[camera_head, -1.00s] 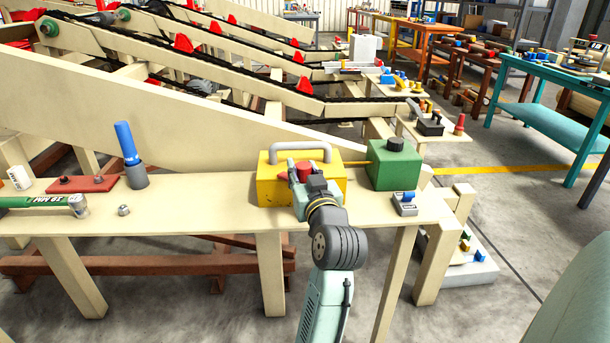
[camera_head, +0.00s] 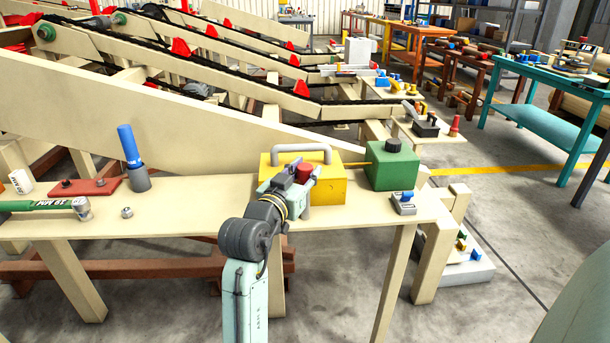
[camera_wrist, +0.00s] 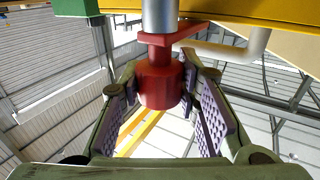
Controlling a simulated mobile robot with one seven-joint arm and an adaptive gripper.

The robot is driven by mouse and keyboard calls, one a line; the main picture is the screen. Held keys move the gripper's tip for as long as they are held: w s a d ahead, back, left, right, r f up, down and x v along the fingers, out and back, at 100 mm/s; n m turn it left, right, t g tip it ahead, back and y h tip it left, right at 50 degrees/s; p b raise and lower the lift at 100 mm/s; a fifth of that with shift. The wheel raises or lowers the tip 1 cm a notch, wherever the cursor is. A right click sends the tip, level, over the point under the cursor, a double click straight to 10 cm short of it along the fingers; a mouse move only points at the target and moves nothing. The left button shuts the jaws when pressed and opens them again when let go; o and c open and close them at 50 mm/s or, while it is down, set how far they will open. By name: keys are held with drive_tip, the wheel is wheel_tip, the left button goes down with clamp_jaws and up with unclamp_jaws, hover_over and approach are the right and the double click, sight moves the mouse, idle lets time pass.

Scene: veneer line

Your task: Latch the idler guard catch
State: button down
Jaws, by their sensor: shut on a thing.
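The idler guard appears to be the yellow box (camera_head: 331,186) with a grey bar handle (camera_head: 300,148) on the bench. A red catch knob (camera_head: 304,173) stands at its front. In the wrist view the red knob (camera_wrist: 160,83) hangs below a red arm on a grey shaft (camera_wrist: 159,16), with the yellow box edge (camera_wrist: 235,12) behind. My gripper (camera_head: 290,180) is shut on the red knob, reaching it from the lower left. Its ridged pads (camera_wrist: 213,118) lie on either side of the knob. My gripper hides part of the box front.
A green box (camera_head: 392,168) with a black cap stands right of the yellow box, with a small grey switch block (camera_head: 403,203) before it.

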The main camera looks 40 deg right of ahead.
drive_tip(key=shift+r+m+g+h, duration=0.1)
drive_tip(key=shift+m+g+h, duration=0.2)
drive_tip(key=shift+m+g, duration=0.3)
drive_tip(key=c, duration=1.2)
unclamp_jaws()
drive_tip(key=v, duration=1.2)
